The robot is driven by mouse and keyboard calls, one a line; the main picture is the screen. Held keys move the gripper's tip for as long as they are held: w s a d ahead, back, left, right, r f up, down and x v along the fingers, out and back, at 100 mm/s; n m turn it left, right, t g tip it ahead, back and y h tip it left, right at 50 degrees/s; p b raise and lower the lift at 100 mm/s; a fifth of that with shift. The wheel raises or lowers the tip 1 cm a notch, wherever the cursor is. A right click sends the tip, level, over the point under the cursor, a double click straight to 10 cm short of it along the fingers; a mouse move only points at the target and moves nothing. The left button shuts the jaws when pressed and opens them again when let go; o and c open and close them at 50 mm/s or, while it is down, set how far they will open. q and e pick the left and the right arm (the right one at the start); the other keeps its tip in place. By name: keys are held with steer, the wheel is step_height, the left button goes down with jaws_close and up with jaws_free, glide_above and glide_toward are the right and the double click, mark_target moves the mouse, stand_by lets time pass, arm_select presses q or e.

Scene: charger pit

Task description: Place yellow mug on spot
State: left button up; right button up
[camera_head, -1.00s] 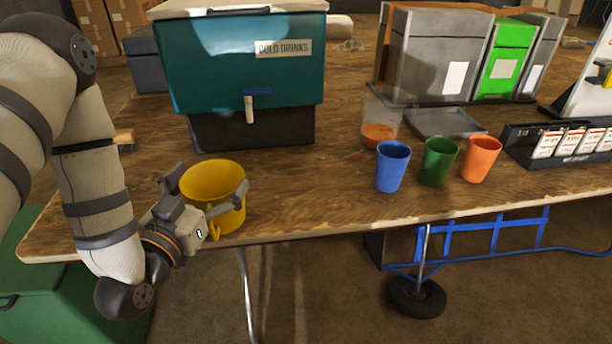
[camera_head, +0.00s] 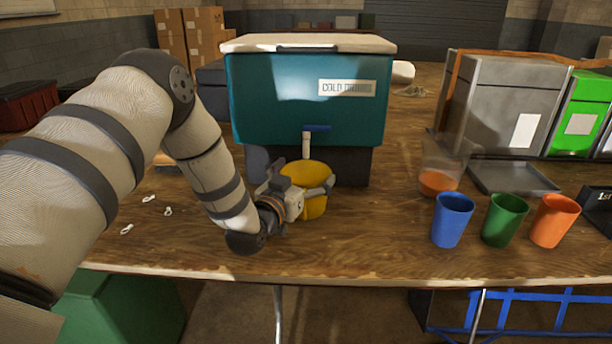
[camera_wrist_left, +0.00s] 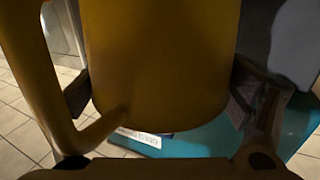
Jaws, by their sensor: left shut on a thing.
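The yellow mug (camera_head: 314,208) is in front of the teal drinks cooler (camera_head: 270,105), just below its spigot (camera_head: 306,144). My left gripper (camera_head: 308,189) is shut on the mug, with a finger on each side of it. In the left wrist view the mug (camera_wrist_left: 165,60) fills the middle, its handle on the left, between the fingers of the gripper (camera_wrist_left: 160,98). The mug looks upright; whether its base touches the table is hidden. No marked spot shows. My right gripper is not in view.
A blue cup (camera_head: 452,222), a green cup (camera_head: 503,222) and an orange cup (camera_head: 552,222) stand at the right of the wooden table (camera_head: 370,245). A clear container (camera_head: 440,170) and a grey tray (camera_head: 515,178) are behind them. Small white pieces (camera_head: 149,198) lie at left.

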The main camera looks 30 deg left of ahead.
arm_select(q)
steer(key=shift+r, duration=0.2)
steer(key=shift+f, duration=0.3)
steer(key=o, duration=1.2)
steer(key=shift+r, duration=0.1)
steer(key=shift+s+r, duration=0.25)
steer(key=s, duration=0.3)
steer(key=s+d+p, duration=0.1)
steer(key=s, duration=0.3)
steer(key=s+d, duration=0.1)
steer(key=s, duration=0.3)
steer(key=shift+s+f, duration=0.1)
steer(key=shift+s, duration=0.1)
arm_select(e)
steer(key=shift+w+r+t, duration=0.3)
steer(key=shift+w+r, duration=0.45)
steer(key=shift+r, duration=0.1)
